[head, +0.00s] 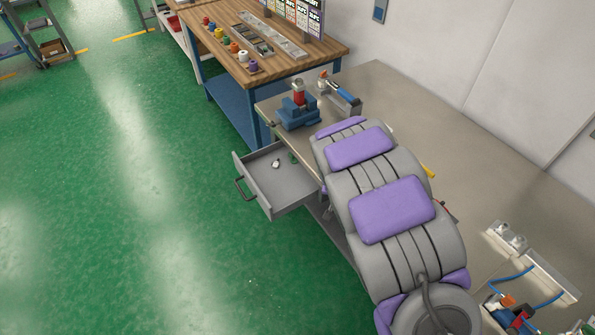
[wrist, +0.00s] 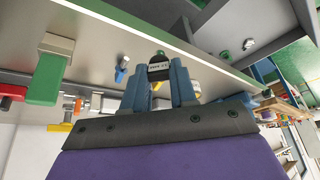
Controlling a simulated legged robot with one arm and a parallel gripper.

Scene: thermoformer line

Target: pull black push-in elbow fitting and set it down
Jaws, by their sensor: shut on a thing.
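My gripper (wrist: 160,80) shows in the wrist view, its two blue-grey fingers shut on a small black piece with a pale printed label. This piece appears to be the black push-in elbow fitting (wrist: 159,67). It sits between the fingertips and stands out a little past them. The held piece shows against the grey bench top, and I cannot tell whether it touches anything. In the head view my arm hides the gripper and the fitting.
A grey drawer (head: 262,197) stands open at the bench front, with a small black-and-white part (head: 277,163) inside. A blue vise (head: 298,115) stands on the metal bench (head: 480,170). A fixture with blue tubes (head: 515,275) is at lower right. The bench's right side has free room.

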